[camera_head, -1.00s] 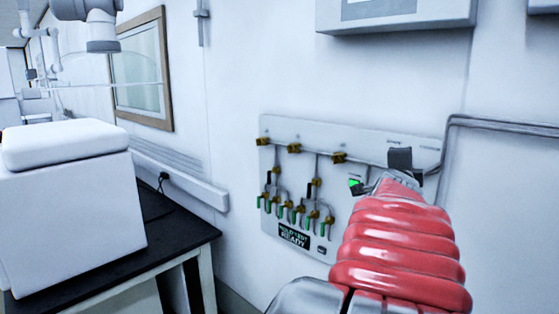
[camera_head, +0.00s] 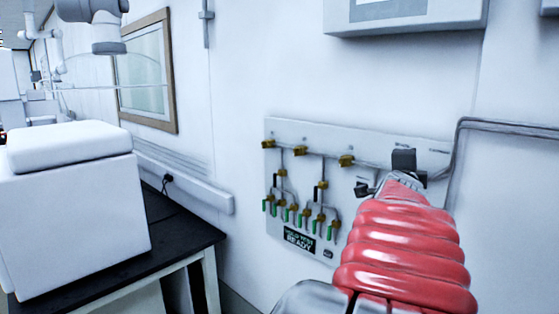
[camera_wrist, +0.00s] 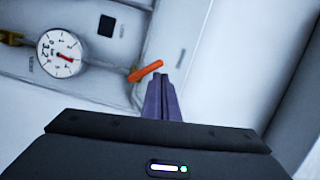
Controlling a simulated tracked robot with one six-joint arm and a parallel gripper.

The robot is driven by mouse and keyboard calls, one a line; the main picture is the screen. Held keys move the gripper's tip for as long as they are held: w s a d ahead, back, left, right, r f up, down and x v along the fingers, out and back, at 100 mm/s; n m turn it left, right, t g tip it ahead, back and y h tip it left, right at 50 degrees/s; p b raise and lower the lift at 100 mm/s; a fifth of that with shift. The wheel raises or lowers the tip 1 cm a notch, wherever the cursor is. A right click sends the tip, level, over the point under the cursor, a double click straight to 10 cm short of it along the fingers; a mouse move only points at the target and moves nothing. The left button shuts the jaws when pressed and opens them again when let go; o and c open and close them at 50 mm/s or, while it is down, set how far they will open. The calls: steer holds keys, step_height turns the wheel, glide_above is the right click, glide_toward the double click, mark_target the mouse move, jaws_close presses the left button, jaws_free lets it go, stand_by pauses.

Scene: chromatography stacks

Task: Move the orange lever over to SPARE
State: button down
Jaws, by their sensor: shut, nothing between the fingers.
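The orange lever (camera_wrist: 146,71) shows in the wrist view as a short bar on the pale panel, slanting up to the right. Its right end is close to the tips of my gripper (camera_wrist: 160,78), which is shut and empty. The fingers appear just beside and below the lever; I cannot tell whether they touch it. In the head view my gripper (camera_head: 403,160) is in front of the right part of the wall panel (camera_head: 378,140), and the lever is hidden there. I cannot read a SPARE label in either view.
In the wrist view a round gauge (camera_wrist: 61,54) and a black square (camera_wrist: 106,26) are left of the lever. Brass fittings (camera_head: 346,161) and green-handled valves (camera_head: 300,220) are on the panel. A grey pipe (camera_head: 500,125) runs at right. A dark bench (camera_head: 170,240) carries a white box (camera_head: 75,210).

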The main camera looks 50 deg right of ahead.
steer(key=shift+w+a+f, duration=0.1)
steer(key=shift+w, duration=0.05)
steer(key=v, duration=0.7)
steer(key=shift+s+a, duration=0.2)
stand_by(0.4)
